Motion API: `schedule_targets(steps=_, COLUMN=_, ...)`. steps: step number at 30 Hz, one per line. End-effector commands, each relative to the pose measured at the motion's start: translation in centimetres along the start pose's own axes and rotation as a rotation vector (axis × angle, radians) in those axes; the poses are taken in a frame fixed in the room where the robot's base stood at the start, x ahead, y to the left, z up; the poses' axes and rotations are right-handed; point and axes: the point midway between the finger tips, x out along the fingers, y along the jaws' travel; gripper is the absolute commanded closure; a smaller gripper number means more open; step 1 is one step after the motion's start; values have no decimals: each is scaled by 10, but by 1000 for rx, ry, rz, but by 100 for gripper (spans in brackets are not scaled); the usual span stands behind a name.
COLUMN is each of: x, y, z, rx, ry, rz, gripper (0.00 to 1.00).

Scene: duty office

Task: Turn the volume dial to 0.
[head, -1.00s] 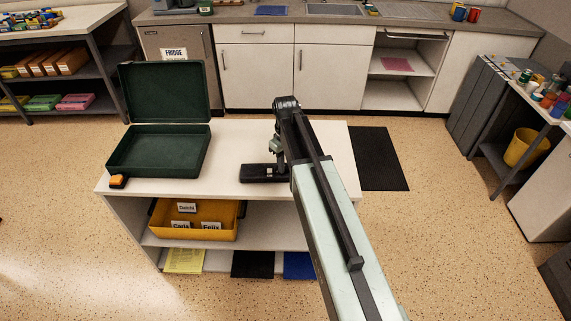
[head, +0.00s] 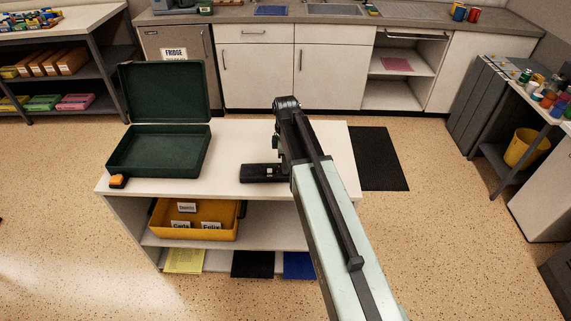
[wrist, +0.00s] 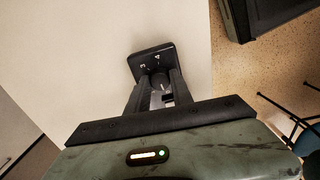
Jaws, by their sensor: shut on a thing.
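The black device with the volume dial (head: 258,173) lies on the white table in the head view, left of the end of my arm. In the wrist view the device (wrist: 146,62) shows beyond the fingertips, with small white marks on its face. The round dark dial (wrist: 160,82) sits between the tips of my gripper (wrist: 160,85), which is shut on it. The marks are too small to read, so I cannot tell the dial's setting. In the head view my arm hides the fingers and the dial.
An open dark green case (head: 158,152) stands on the table's left part, with an orange and black object (head: 118,181) at its front corner. A yellow tray (head: 195,228) with name labels sits on the shelf below. The tabletop between case and device is clear.

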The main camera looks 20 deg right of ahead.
Motion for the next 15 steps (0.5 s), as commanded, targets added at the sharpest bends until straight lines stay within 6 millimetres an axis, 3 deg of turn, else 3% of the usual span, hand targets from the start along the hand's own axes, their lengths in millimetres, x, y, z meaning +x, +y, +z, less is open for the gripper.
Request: schedule_targets(steps=15, x=0, y=0, z=0, rx=-74, ry=1, rz=0, gripper=100)
